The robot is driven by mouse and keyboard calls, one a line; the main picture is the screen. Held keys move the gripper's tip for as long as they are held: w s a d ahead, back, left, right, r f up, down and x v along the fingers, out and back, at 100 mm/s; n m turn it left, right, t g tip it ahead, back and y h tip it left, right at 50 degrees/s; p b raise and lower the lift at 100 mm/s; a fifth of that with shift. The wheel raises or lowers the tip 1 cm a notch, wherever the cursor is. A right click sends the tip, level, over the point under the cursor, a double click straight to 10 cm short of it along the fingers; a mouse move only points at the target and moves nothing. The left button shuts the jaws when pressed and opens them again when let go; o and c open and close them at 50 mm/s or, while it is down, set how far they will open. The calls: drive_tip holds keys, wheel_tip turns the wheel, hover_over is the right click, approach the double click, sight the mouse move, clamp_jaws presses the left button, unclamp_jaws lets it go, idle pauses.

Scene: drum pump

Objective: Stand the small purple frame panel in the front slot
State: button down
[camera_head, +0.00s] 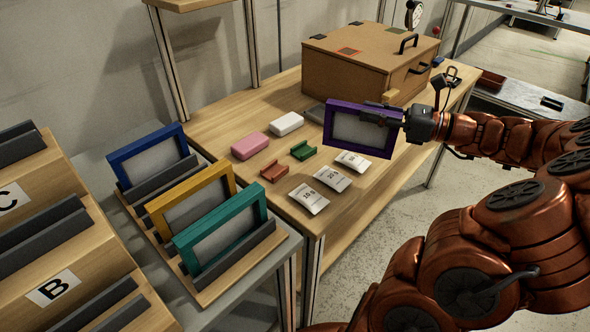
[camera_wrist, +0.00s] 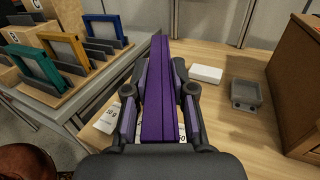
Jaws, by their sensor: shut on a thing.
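The small purple frame panel (camera_head: 361,128) has a grey centre and is held upright in the air above the right part of the wooden table. My gripper (camera_head: 383,115) is shut on its right edge. In the wrist view the purple panel (camera_wrist: 158,95) is seen edge-on between the gripper fingers (camera_wrist: 160,85). On the left, a slotted wooden rack (camera_head: 205,293) with dark grey rails holds a blue frame (camera_head: 149,154), a yellow frame (camera_head: 190,201) and a teal frame (camera_head: 221,228), all standing. I cannot tell which slot is the front slot.
A stepped wooden stand marked C and B (camera_head: 55,287) has dark slot rails at the far left. The table (camera_head: 222,110) carries a pink block (camera_head: 250,146), a white block (camera_head: 287,123), red and green holders, and several labelled packets. A large brown box (camera_head: 365,62) stands behind the panel.

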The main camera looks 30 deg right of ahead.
wheel_tip(320, 180, down, 3)
drive_tip(key=s+a+b, duration=0.1)
drive_tip(key=s+b, duration=0.1)
drive_tip(key=w+f+b, duration=0.1)
drive_tip(key=w+f, duration=0.1)
drive_tip(key=w, duration=0.5)
drive_tip(key=w+f+b, duration=0.1)
drive_tip(key=w+f, duration=0.2)
drive_tip(key=w, duration=0.5)
drive_tip(key=shift+w+d, duration=0.2)
drive_tip(key=shift+d, duration=0.2)
drive_tip(key=shift+f, duration=0.15)
drive_tip(key=c, duration=1)
unclamp_jaws()
